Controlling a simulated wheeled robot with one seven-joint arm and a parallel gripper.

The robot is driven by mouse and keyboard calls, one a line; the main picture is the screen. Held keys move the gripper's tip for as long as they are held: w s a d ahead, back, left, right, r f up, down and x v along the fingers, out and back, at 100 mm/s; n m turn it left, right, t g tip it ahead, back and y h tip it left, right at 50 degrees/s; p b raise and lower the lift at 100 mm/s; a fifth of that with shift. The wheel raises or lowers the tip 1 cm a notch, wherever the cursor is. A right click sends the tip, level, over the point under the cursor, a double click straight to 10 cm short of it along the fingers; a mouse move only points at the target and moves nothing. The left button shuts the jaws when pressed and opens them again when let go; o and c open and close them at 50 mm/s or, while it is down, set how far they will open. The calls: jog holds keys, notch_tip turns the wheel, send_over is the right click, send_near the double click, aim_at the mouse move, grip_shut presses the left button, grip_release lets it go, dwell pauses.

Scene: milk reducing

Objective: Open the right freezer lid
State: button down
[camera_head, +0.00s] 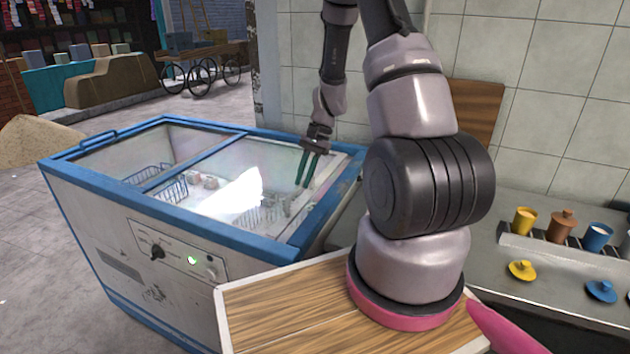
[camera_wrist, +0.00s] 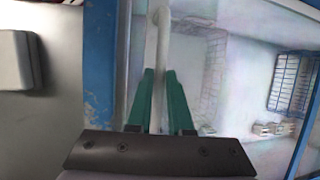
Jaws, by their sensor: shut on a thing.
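The blue-rimmed chest freezer (camera_head: 195,213) stands left of my arm, with a left lid (camera_head: 120,155) and a right lid (camera_head: 265,150) of glass. The right lid appears to lie flat over its compartment. My gripper (camera_head: 304,184) points down at the right end of the right lid. In the wrist view its green fingers (camera_wrist: 158,85) are shut on a pale bar, the lid handle (camera_wrist: 153,45). A bright glare covers part of the right compartment.
Wire baskets (camera_wrist: 293,84) and small boxes show inside the freezer. A wooden-topped surface (camera_head: 290,305) lies in front of it. A counter at the right holds colored jars (camera_head: 524,221) and loose lids. A tiled wall stands close behind; open floor lies to the left.

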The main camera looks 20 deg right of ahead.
jog(key=w+a, duration=1.4)
jog(key=w, duration=0.1)
jog(key=w+a, duration=0.7)
jog(key=w, duration=0.1)
jog(key=c, duration=0.8)
grip_release()
jog(key=shift+s, duration=0.1)
jog(key=shift+c, duration=0.2)
jog(key=v, duration=1)
jog(key=shift+d+r, duration=0.15)
jog(key=shift+r, duration=0.25)
